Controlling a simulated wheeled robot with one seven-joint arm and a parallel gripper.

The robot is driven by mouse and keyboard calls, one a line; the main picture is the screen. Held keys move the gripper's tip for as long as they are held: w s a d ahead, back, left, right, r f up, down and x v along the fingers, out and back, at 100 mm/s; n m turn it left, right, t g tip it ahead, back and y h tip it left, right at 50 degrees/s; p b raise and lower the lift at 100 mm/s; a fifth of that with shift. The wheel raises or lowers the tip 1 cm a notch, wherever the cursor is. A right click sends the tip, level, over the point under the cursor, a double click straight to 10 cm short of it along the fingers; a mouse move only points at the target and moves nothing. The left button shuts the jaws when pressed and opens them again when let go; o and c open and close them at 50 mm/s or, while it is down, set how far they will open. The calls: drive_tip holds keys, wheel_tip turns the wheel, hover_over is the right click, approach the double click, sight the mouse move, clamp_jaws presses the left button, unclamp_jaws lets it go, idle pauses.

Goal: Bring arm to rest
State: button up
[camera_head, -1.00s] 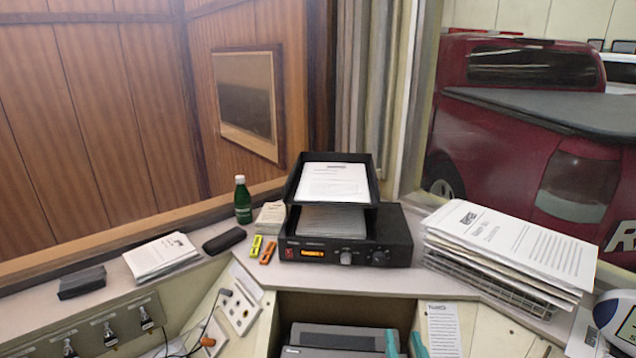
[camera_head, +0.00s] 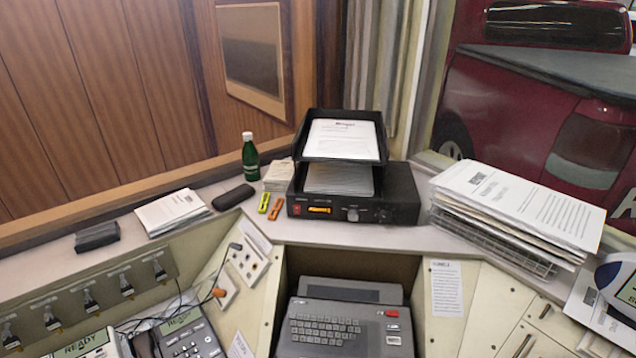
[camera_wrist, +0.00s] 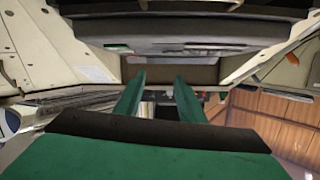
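My gripper (camera_wrist: 160,88) shows only in the wrist view. Its two green fingers stand apart with nothing between them, so it is open and empty. The fingers point toward the underside of the console, and a dark flat panel (camera_wrist: 190,45) lies above them in the picture. The arm and gripper do not show in the head view. In the head view, the terminal with a keyboard (camera_head: 325,328) sits in the console's recess.
On the console ledge stand a black radio with paper trays (camera_head: 400,195), a green bottle (camera_head: 250,157), a dark case (camera_head: 233,197) and a tall paper stack (camera_head: 520,205). Phones (camera_head: 185,335) sit at lower left. A blue-and-white device (camera_head: 618,285) is at right.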

drive_tip(key=s+a+f+n+y, duration=0.1)
drive_tip(key=s+a, duration=0.4)
drive_tip(key=s, duration=0.7)
drive_tip(key=s+a+f+n+y, duration=0.1)
drive_tip(key=s+a, duration=0.3)
drive_tip(key=s, duration=0.8)
drive_tip(key=shift+s+a+f+n, duration=0.15)
drive_tip(key=shift+a+f+n, duration=0.2)
drive_tip(key=shift+f+n, duration=0.25)
drive_tip(key=shift+c, duration=0.5)
drive_tip(key=shift+d, duration=0.1)
